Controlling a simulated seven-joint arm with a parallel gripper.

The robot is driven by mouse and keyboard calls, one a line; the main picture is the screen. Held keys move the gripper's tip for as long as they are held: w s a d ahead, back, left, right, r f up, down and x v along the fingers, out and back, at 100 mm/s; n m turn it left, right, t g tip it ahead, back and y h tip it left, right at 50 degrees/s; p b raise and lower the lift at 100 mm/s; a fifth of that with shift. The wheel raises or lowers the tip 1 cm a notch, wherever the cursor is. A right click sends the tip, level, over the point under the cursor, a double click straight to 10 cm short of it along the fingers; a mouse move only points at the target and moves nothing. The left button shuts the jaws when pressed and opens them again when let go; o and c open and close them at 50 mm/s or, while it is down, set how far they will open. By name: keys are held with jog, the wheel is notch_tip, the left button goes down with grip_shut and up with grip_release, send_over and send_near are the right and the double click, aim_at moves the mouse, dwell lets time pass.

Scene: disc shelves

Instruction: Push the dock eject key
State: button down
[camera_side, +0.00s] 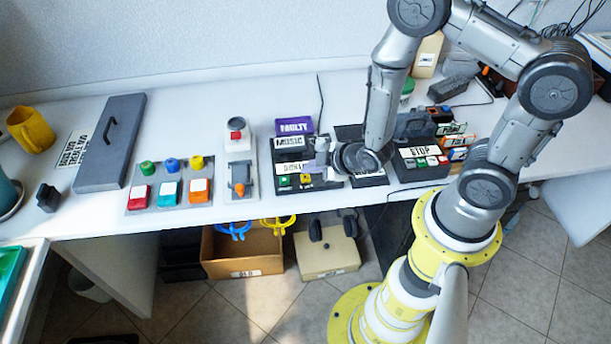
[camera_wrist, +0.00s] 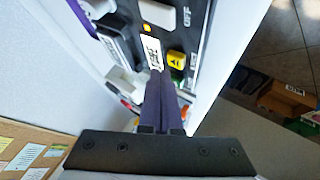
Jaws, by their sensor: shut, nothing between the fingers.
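The dock is a dark unit with white labels (camera_side: 289,168) on the bench, left of my gripper in the side view. In the wrist view its dark face (camera_wrist: 128,12) carries a yellow key with a dark triangle mark (camera_wrist: 176,59), which looks like the eject key. A yellow key (camera_side: 306,177) and a green key (camera_side: 284,181) show on its front in the side view. My gripper (camera_wrist: 160,74) is shut and empty, its fingertips beside the white label and the yellow key. In the side view my gripper (camera_side: 320,160) is over the unit's right part. I cannot tell whether it touches.
A purple case (camera_side: 294,126) stands behind the unit. A grey device with an orange switch (camera_side: 240,180) and a panel of coloured buttons (camera_side: 168,192) are to the left. The bench's front edge is close.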

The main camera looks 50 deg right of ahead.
aim_at(310, 178)
jog(key=shift+f, duration=0.1)
jog(key=shift+f, duration=0.35)
jog(key=shift+f, duration=0.45)
dwell(0.7)
jog(key=shift+r, duration=0.9)
jog(key=shift+r, duration=2.5)
